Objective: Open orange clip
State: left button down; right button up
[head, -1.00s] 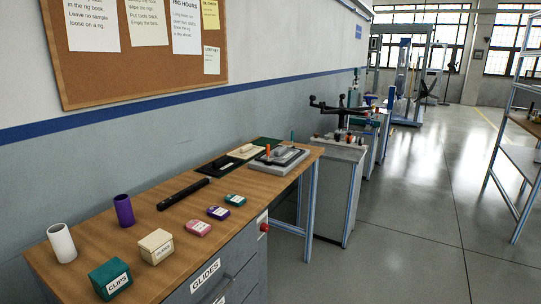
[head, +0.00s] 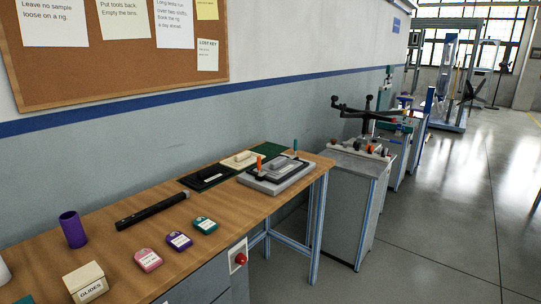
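A small upright orange piece (head: 260,163), which looks like the orange clip, stands at the near left of a grey fixture (head: 277,184) at the far end of the wooden bench. The fixture carries a dark framed plate (head: 280,170). A similar teal upright piece (head: 295,146) stands at its back. The orange piece is too small to tell whether it is open or shut. Neither of my grippers is in view.
On the bench (head: 150,255) are a purple cylinder (head: 73,230), a black bar (head: 153,211), a cream GLIDES box (head: 86,283), several small tags and pads. A grey cabinet (head: 350,200) with a black star-shaped chair base stands beyond. Open floor lies to the right.

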aim_at(259, 158)
jog(key=i+l+u, duration=0.1)
jog(key=l, duration=0.25)
jog(key=i+l, duration=0.25)
jog(key=i+l+u, duration=0.15)
jog(key=l, duration=0.3)
jog(key=i+l+u, duration=0.1)
jog(key=l, duration=0.25)
jog(key=i+l, duration=0.25)
jog(key=i+l+u, duration=0.15)
jog(key=l, duration=0.35)
jog(key=i+l+u, duration=0.1)
jog(key=l, duration=0.3)
